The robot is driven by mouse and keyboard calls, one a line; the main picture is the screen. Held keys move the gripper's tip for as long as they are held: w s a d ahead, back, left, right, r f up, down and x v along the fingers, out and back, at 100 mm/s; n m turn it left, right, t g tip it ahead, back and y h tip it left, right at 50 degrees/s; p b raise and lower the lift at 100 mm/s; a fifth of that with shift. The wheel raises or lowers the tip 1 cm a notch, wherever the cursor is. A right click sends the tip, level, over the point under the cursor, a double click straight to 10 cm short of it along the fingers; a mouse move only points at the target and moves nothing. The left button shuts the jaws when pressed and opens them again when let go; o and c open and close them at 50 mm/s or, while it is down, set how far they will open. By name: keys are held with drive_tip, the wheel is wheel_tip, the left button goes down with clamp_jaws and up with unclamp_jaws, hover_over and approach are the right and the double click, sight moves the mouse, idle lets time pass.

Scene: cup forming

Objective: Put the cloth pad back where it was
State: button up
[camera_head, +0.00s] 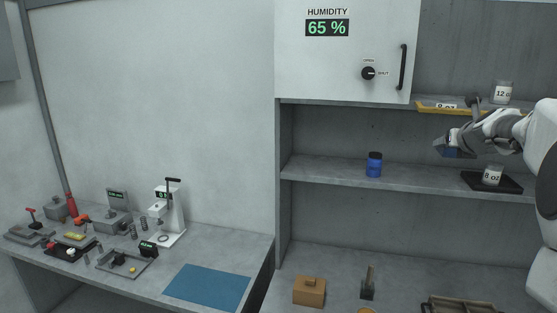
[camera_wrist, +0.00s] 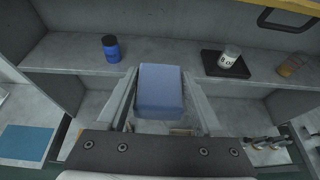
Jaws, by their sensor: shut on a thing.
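The cloth pad (camera_wrist: 160,92) is a blue block. In the wrist view it sits between the two fingers of my gripper (camera_wrist: 160,105), which is shut on it. In the head view my gripper (camera_head: 455,146) holds the pad in the air at the right, in front of the shelves. There the pad (camera_head: 451,153) shows only as a small dark blue patch.
A blue jar (camera_head: 374,165) stands on the middle shelf (camera_head: 320,171). To its right an 8 oz cup (camera_head: 492,175) stands on a black tray (camera_head: 513,184). A yellow tray (camera_head: 435,108) and a 12 oz cup (camera_head: 502,92) are above. A blue mat (camera_head: 207,287) lies on the left bench.

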drive_tip(key=w+a+f+n+y+b, duration=0.1)
drive_tip(key=a+f+b, duration=0.1)
drive_tip(key=a+f, duration=0.7)
drive_tip(key=a+f+b, duration=0.1)
drive_tip(key=a+f, duration=0.4)
drive_tip(key=f, duration=0.7)
drive_tip(key=s+a+f+n+y+b, duration=0.1)
drive_tip(key=s+a+f, duration=0.2)
drive_tip(key=a, duration=0.4)
drive_tip(key=s+a+f+n+y+b, duration=0.1)
drive_tip(key=s+a+f, duration=0.2)
drive_tip(key=a, duration=0.5)
drive_tip(key=shift+a+f+t+y, duration=0.2)
drive_tip(key=shift+f+t+y, duration=0.15)
drive_tip(key=shift+f, duration=0.25)
